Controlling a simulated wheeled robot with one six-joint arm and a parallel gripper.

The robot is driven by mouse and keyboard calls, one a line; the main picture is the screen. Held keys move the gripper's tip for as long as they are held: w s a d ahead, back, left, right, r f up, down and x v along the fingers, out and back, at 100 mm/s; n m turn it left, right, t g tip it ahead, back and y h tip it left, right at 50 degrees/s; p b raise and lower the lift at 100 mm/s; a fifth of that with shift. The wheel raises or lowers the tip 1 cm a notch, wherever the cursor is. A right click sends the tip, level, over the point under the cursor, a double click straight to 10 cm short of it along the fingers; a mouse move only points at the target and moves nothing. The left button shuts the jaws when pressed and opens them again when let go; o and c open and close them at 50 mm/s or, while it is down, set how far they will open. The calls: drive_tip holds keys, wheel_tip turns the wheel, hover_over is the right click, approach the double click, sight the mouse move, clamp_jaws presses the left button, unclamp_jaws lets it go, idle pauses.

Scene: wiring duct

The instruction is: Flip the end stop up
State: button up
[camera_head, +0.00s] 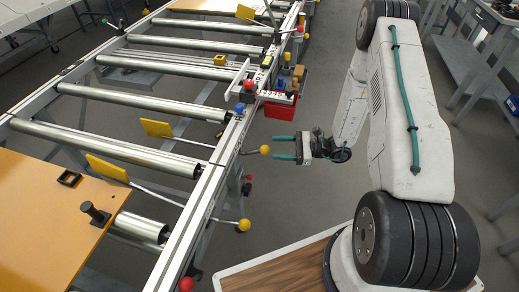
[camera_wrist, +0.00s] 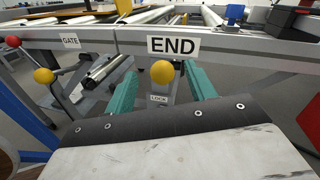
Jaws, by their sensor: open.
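The end stop's handle ends in a yellow ball (camera_head: 265,150). Its rod runs left across the rail to a yellow plate (camera_head: 156,128) among the rollers. In the wrist view the yellow ball (camera_wrist: 162,72) shows just below the white END label (camera_wrist: 172,45), with a LOCK label (camera_wrist: 158,98) lower down. My gripper (camera_head: 275,147) is open, its two teal fingers pointing left at the ball. The ball is just beyond the fingertips in the head view and between the fingers in the wrist view. Contact cannot be told.
A second lever has a yellow ball (camera_head: 244,225) and plate (camera_head: 107,168); a GATE label (camera_wrist: 70,42) is near it. A red ball (camera_wrist: 13,41) is at far left. A red bin (camera_head: 280,107) hangs on the rail. Grey floor (camera_head: 290,195) is clear below my gripper.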

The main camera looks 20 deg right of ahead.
sight(259, 151)
drive_tip(key=shift+m+t, duration=0.4)
drive_tip(key=shift+t, duration=0.1)
drive_tip(key=x, duration=0.2)
drive_tip(key=f+x, duration=0.1)
drive_tip(key=x, duration=0.4)
drive_tip(key=shift+w+a+f, duration=0.15)
drive_tip(key=shift+a+f, duration=0.05)
drive_tip(key=shift+f, duration=0.2)
clamp_jaws()
drive_tip(key=shift+s+d+f, duration=0.1)
drive_tip(key=shift+d+f, duration=0.05)
drive_tip(key=shift+f, duration=0.45)
drive_tip(key=shift+s+d+f, duration=0.15)
drive_tip(key=shift+f, duration=0.4)
drive_tip(key=shift+s+d+f, duration=0.1)
drive_tip(key=shift+d+f, duration=0.05)
drive_tip(key=shift+f, duration=0.45)
unclamp_jaws()
drive_tip(key=shift+r, duration=0.1)
